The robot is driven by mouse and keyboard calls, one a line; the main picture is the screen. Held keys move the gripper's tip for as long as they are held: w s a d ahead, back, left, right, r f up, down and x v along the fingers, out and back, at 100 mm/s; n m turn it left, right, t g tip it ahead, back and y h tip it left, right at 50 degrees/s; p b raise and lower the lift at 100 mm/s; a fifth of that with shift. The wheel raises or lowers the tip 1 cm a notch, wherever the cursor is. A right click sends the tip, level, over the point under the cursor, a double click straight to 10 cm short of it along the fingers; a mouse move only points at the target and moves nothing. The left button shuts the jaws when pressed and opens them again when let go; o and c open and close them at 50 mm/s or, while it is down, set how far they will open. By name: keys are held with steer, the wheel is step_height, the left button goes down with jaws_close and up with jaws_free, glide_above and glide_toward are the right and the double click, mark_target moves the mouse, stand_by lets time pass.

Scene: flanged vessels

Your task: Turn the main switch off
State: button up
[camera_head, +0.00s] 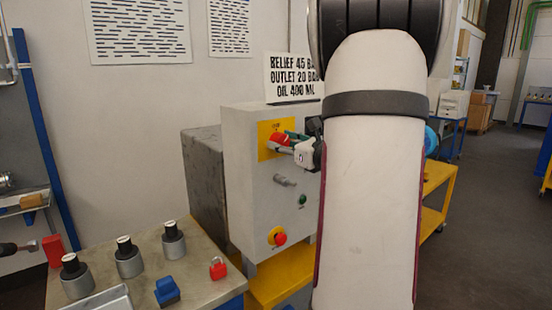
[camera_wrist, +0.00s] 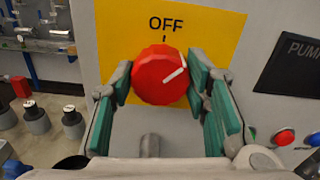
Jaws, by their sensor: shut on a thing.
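The main switch is a red round knob (camera_wrist: 158,76) on a yellow plate (camera_wrist: 216,30) marked OFF, with a tick under the word. The white line on the knob points right and slightly up, away from the OFF tick. My gripper (camera_wrist: 162,82) has its teal fingers on the knob's left and right sides and is shut on it. In the head view the knob (camera_head: 279,140) shows on the grey cabinet's front (camera_head: 240,190), with my gripper at its right. My arm hides the cabinet's right part.
Below the knob a grey handle (camera_head: 285,181), a green button (camera_head: 302,200) and a red emergency stop (camera_head: 279,238) stick out from the cabinet. A bench with several grey cylinders (camera_head: 129,262) and a red padlock (camera_head: 218,268) stands at front left.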

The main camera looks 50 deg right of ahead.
steer(key=n+b, duration=0.1)
steer(key=b, duration=0.1)
steer(key=n+b, duration=0.2)
steer(key=b, duration=0.1)
steer(key=n+b, duration=0.2)
steer(key=b, duration=0.1)
steer(key=shift+w+f, duration=0.1)
steer(key=shift+f, duration=0.2)
steer(key=n+b, duration=0.3)
steer(key=b, duration=0.2)
steer(key=shift+r, duration=0.1)
steer(key=shift+r+n+b, duration=0.1)
steer(key=shift+n+b, duration=0.3)
steer(key=o, duration=1.2)
steer(key=shift+c, duration=0.2)
steer(key=shift+s, duration=0.2)
steer(key=v, duration=1.2)
